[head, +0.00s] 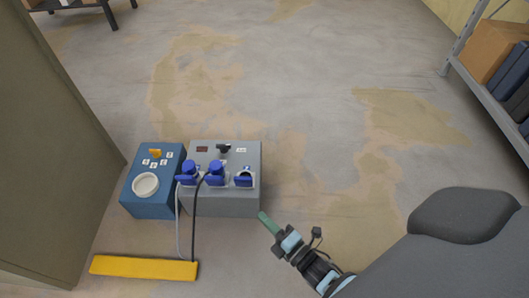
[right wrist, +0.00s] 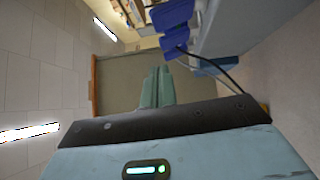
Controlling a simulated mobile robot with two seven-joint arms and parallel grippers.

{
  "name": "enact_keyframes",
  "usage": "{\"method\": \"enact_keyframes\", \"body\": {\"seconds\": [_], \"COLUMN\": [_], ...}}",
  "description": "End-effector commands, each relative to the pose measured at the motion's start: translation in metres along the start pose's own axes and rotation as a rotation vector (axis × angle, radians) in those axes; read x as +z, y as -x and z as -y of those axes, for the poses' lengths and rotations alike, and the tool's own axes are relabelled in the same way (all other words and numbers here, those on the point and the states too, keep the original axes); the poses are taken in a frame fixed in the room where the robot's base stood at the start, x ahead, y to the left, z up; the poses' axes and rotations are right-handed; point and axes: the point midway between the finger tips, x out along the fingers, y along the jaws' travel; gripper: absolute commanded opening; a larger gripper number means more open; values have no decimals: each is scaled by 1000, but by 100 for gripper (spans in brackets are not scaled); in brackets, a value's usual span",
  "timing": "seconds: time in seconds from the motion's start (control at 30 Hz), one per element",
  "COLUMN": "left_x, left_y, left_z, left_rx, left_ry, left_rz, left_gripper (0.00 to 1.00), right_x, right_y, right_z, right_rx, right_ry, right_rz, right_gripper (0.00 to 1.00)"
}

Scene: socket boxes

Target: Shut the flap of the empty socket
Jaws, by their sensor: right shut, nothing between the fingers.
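The grey socket box (head: 225,205) stands on the floor with three blue-flapped sockets in a row. The left socket (head: 187,172) and the middle socket (head: 215,173) have blue plugs with cables. The right socket has no plug, and its blue flap (head: 243,182) appears open, sticking out from the face. In the right wrist view a blue flap (right wrist: 172,14) shows at the top, beyond the fingers. My right gripper (head: 264,219) is shut and empty, just off the box's lower right corner, apart from the flap; its green fingertips (right wrist: 157,82) are together. My left gripper is not in view.
A blue box (head: 152,205) with a round white socket and a yellow knob stands at the left. A grey and a black cable (head: 195,225) hang down to a yellow bar (head: 145,268). The floor right of the grey box is clear. A shelf (head: 485,85) stands far right.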

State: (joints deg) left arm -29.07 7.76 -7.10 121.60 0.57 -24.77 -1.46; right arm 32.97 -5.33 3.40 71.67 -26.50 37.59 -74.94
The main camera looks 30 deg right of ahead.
Motion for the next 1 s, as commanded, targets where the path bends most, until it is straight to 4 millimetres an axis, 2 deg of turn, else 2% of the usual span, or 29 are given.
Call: {"method": "enact_keyframes", "body": {"seconds": [0.4, 0.7, 1.0], "left_x": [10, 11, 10], "left_y": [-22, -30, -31], "left_z": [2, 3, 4], "left_rx": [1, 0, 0], "left_ry": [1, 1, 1], "left_rz": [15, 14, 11], "left_gripper": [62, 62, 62], "right_x": [0, 24, 28], "right_y": [-79, -102, -105], "right_z": [1, 1, 0], "right_rx": [3, 0, -1], "right_ry": [-1, -2, -2], "right_rz": [-1, 0, 0], "right_gripper": [0, 0, 0]}}
